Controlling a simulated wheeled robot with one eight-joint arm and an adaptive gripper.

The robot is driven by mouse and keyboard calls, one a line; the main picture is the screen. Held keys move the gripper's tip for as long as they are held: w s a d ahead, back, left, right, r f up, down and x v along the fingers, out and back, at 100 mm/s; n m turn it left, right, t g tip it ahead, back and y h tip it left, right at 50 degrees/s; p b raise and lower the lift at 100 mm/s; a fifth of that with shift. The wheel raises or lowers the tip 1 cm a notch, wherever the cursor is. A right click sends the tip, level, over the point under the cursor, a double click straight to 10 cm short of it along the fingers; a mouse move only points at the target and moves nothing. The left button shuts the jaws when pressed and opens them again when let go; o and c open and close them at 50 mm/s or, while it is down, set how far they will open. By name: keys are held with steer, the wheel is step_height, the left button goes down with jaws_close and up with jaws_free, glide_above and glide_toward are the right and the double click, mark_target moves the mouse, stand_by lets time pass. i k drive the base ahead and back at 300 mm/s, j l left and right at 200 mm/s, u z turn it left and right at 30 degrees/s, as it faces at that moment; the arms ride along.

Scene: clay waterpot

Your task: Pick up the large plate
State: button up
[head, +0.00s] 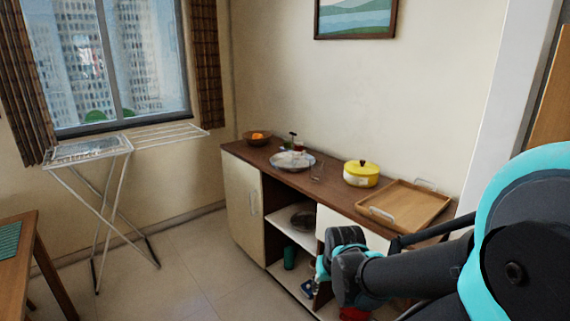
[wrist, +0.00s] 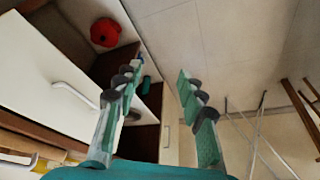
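A large pale plate (head: 281,166) lies on the wooden top of the sideboard, left of centre in the head view. Small whitish items seem to rest on it; I cannot tell what they are. A darker round plate or bowl (head: 303,219) sits on the upper open shelf below. My gripper (wrist: 158,76) is open and empty in the wrist view, its two fingers well apart. In the head view it is low in front of the sideboard, mostly hidden by my arm, below and apart from the pale plate. The pale plate is not visible in the wrist view.
On the sideboard (head: 334,192) stand a fruit bowl (head: 257,138), a clear glass (head: 317,171), a yellow pot (head: 361,174) and a wooden tray (head: 404,205). A red pot (wrist: 104,32) sits in the lower shelf. A drying rack (head: 126,195) stands left; floor between is clear.

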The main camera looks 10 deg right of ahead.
mark_target(287, 162)
steer(key=i+j+z, duration=0.1)
steer(key=z, duration=0.3)
steer(key=j+z, duration=0.1)
steer(key=z, duration=0.25)
steer(key=i+j+z, duration=0.1)
steer(key=z, duration=0.3)
steer(key=j+z, duration=0.15)
steer(key=z, duration=0.2)
steer(key=j+z, duration=0.4)
steer(key=j, duration=0.6)
steer(key=i, duration=0.05)
